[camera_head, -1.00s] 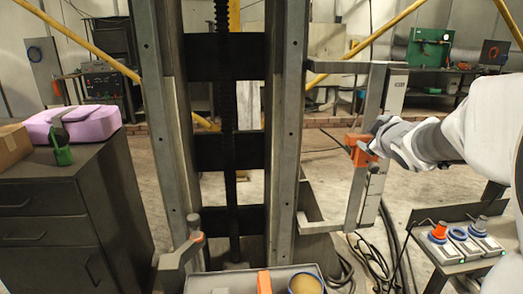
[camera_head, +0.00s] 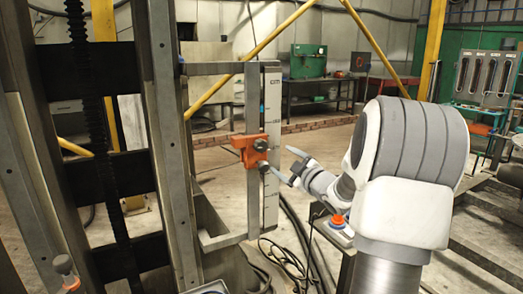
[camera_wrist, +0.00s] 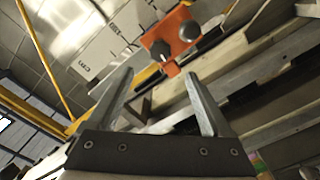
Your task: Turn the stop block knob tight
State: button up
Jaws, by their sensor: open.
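The orange stop block (camera_head: 247,151) sits on the upright rail of a grey bracket on the column. Its dark round knob (camera_head: 260,145) faces my side. In the wrist view the orange block (camera_wrist: 164,30) lies beyond the fingertips, with the knob (camera_wrist: 189,31) and a second dark round part (camera_wrist: 160,50) on it. My gripper (camera_head: 286,164) is open and empty, just right of the block and apart from it. In the wrist view my gripper (camera_wrist: 158,74) has both fingers spread with nothing between them. Whether the knob is tight cannot be seen.
A pale scale strip (camera_head: 271,150) stands upright behind the block. The grey column (camera_head: 165,130) rises to its left. A control box with an orange-red button (camera_head: 338,222) is below my arm. Loose cables (camera_head: 290,250) lie on the floor.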

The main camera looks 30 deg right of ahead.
aim_at(263, 147)
jog(key=w, duration=0.4)
jog(key=w+b, duration=0.1)
jog(key=w, duration=0.8)
jog(key=shift+w+d, duration=0.15)
jog(key=shift+d, duration=0.25)
grip_shut()
